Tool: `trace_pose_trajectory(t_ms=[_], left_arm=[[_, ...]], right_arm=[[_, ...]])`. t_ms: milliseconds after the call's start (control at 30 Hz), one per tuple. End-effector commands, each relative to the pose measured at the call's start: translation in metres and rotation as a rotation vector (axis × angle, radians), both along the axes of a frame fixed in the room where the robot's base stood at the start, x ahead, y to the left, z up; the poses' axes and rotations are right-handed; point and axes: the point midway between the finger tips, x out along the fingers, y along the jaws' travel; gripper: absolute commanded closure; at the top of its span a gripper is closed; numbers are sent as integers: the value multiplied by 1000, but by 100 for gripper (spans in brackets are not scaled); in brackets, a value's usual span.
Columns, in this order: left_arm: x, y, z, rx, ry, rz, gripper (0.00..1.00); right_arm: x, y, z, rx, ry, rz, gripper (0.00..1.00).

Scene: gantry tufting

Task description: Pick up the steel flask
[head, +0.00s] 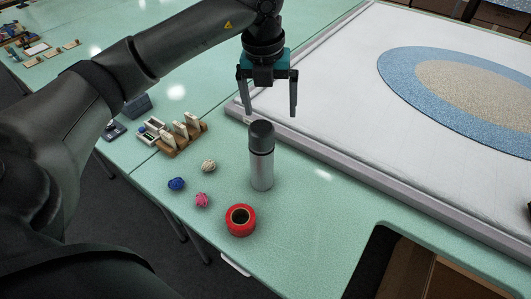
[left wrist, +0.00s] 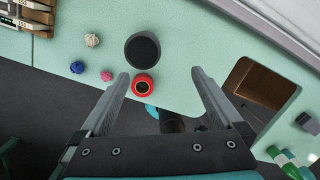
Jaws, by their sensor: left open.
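The steel flask (head: 261,160) stands upright on the green table, with a silver body and a dark grey cap. In the left wrist view I see the flask from above as a dark round cap (left wrist: 142,50). My left gripper (head: 268,112) is open and empty, pointing down above and slightly behind the flask in the head view. In the left wrist view its two fingers (left wrist: 159,80) are spread apart, and the cap lies beyond the fingertips, not between them.
A red tape roll (head: 240,220) lies in front of the flask. Blue (head: 176,184), pink (head: 201,200) and cream (head: 209,166) yarn balls lie to its left. A wooden holder with cards (head: 180,135) stands farther back left. A raised white frame (head: 340,160) runs along the right.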

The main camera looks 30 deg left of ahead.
Motion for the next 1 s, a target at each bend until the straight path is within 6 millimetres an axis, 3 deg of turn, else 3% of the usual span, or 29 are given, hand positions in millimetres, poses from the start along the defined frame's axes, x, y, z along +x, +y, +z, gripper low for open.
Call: trace_pose_trajectory(t_ms=[33, 167, 500, 867, 1000], left_arm=[[0, 10, 4, 35, 0, 24, 0], [-1, 22, -1, 74, 9, 52, 0], [8, 26, -69, 73, 12, 51, 0], [12, 28, -102, 71, 11, 48, 0], [13, 31, -123, 72, 11, 50, 0]], right_arm=[[0, 0, 0, 0, 0, 0, 50], [0, 0, 0, 0, 0, 0, 50], [0, -3, -4, -4, 1, 0, 50], [-1, -4, -4, -5, 2, -1, 50], [-1, -4, -4, -5, 2, -1, 50]])
